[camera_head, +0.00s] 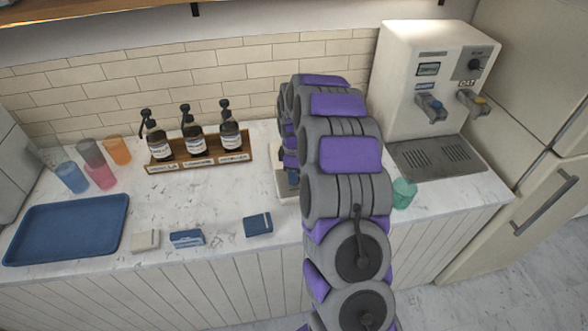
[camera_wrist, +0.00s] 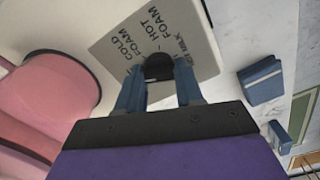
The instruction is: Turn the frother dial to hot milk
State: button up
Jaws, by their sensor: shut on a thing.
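The frother dial (camera_wrist: 158,66) is a black round knob on a grey label plate (camera_wrist: 112,46) in the wrist view. The plate reads COLD FOAM at left, HOT FOAM at the middle and HOT MILK at right, the last partly covered. I cannot tell which label the dial points at. My gripper (camera_wrist: 160,82) is shut on the dial, with one blue finger on each side. In the head view my arm hides the gripper and most of the frother; only a pale edge of its base (camera_head: 286,189) shows.
A pink rounded object (camera_wrist: 48,88) is close at left in the wrist view. A rack (camera_head: 202,160) of pump bottles stands left of my arm, and a white dispenser (camera_head: 425,75) at right. A green cup (camera_head: 404,194) is beside my arm. A blue tray (camera_head: 68,229) lies far left.

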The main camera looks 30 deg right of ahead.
jog(key=m+p, duration=0.1)
jog(key=m, duration=0.2)
jog(key=m+p, duration=0.1)
jog(key=shift+w+r+m+p, duration=0.1)
jog(key=shift+r+m+p, duration=0.15)
jog(key=shift+m+p, duration=0.1)
jog(key=m+p, duration=0.1)
jog(key=m, duration=0.2)
jog(key=shift+f+m+p, duration=0.1)
jog(key=shift+m+p, duration=0.25)
jog(key=m+p, duration=0.1)
jog(key=m, duration=0.3)
jog(key=shift+p, duration=0.35)
jog(key=m+p, duration=0.1)
jog(key=m, duration=0.4)
jog(key=m+p, duration=0.1)
jog(key=m, duration=0.2)
jog(key=shift+d+m, duration=0.1)
jog(key=shift+m, duration=0.2)
jog(key=m, duration=0.3)
jog(key=shift+m+p, duration=0.3)
jog(key=shift+m, duration=0.1)
jog(key=m, duration=0.3)
jog(key=shift+m, duration=2)
